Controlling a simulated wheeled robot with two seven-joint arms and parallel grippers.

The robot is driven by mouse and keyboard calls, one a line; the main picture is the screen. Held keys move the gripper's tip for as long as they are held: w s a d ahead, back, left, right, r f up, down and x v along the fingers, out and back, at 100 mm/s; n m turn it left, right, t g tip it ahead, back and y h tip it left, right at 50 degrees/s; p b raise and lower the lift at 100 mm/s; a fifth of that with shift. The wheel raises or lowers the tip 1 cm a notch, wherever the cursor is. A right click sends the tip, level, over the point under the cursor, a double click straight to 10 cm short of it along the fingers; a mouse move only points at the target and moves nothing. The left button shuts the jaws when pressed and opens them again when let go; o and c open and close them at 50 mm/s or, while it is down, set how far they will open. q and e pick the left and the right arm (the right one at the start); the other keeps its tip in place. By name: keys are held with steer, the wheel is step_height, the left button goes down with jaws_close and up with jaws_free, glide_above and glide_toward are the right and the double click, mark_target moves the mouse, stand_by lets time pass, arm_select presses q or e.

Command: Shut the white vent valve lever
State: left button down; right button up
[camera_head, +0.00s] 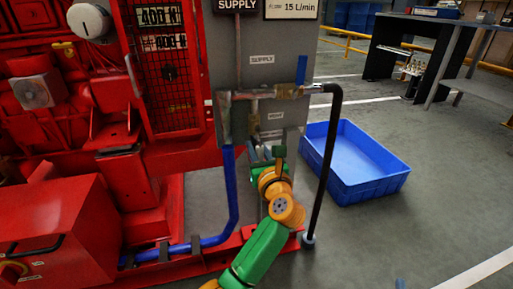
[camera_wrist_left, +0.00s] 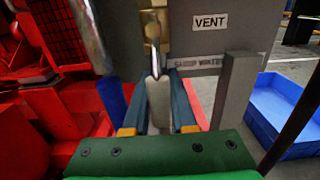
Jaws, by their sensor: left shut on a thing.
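The white vent valve lever (camera_wrist_left: 159,104) shows in the left wrist view, below a brass valve fitting (camera_wrist_left: 152,32). It lies between the two fingers of my left gripper (camera_wrist_left: 159,118), which is shut on it. In the head view my left gripper (camera_head: 265,155) is in front of the lower part of the grey panel (camera_head: 262,68), under the VENT label (camera_head: 275,116). The lever is mostly hidden by the gripper there, so its angle is hard to tell. My right gripper is not in view.
A blue-handled supply valve (camera_head: 301,70) sits above right on the pipe. A black hose (camera_head: 326,150) drops right of my arm, and a blue hose (camera_head: 232,190) runs left. The red pumpset (camera_head: 70,130) fills the left. A blue crate (camera_head: 376,186) stands on the floor.

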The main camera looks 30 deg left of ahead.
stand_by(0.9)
arm_select(q)
steer(key=m+p, duration=0.2)
steer(key=p, duration=0.1)
steer(key=s+a+m+p, duration=0.1)
steer(key=m+p, duration=0.1)
steer(key=p, duration=0.2)
steer(key=s+a+r+m+p, duration=0.1)
steer(key=m+p, duration=0.1)
steer(key=p, duration=0.1)
steer(key=shift+s+m, duration=0.2)
steer(key=shift+m, duration=0.1)
steer(key=shift+s+p, duration=0.1)
steer(key=shift+p, duration=0.35)
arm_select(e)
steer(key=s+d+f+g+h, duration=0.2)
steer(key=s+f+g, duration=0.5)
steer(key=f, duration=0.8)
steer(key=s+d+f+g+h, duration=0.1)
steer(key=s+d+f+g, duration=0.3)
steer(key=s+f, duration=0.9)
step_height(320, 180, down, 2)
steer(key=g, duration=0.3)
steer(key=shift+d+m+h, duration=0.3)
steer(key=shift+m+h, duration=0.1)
